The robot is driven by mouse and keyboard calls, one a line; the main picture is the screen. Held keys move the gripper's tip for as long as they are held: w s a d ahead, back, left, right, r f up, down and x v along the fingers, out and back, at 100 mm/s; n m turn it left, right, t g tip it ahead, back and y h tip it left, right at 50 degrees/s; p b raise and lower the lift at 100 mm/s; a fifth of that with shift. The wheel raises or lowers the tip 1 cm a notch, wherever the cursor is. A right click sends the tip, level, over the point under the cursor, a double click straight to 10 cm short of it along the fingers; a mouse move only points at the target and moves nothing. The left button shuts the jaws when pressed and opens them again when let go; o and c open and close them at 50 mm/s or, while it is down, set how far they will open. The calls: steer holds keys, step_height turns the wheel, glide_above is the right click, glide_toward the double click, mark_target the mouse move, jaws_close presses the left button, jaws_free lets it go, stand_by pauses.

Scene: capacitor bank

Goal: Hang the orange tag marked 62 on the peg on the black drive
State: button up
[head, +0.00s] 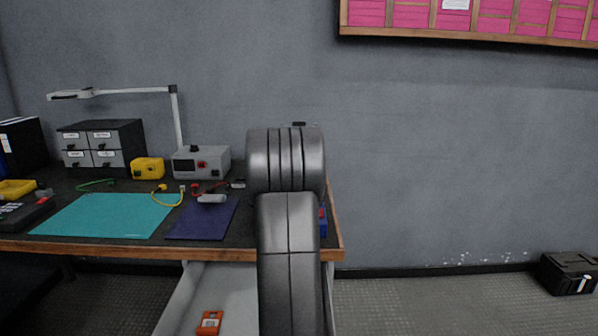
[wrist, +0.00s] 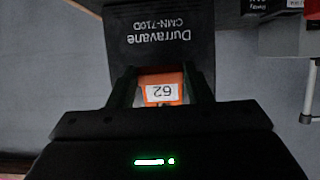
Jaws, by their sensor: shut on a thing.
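In the wrist view my gripper (wrist: 162,88) is shut on the orange tag (wrist: 163,87), its white label reading 62 upside down. The tag sits between the two fingers. Beyond it is a black unit (wrist: 162,42) with upside-down lettering, "Durravane CMN-710D", which looks like the black drive. The tag overlaps its lower edge in the picture; I cannot tell whether they touch. I cannot make out the peg. In the head view my arm hides the gripper, and I cannot see the tag or drive there.
A workbench (head: 255,229) at left holds a teal mat (head: 105,215), a dark blue mat (head: 203,220), a grey instrument (head: 201,162), leads and a drawer unit (head: 104,146). Another orange tag (head: 209,322) lies in a pale open drawer (head: 245,300). A black case (head: 568,273) stands on the floor at right.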

stand_by(0.4)
steer(key=o, duration=1)
steer(key=shift+o, duration=0.2)
steer(key=b+v, duration=0.1)
steer(key=v, duration=1.3)
steer(key=shift+w+f, duration=0.1)
steer(key=p+x, duration=0.1)
steer(key=x, duration=1.2)
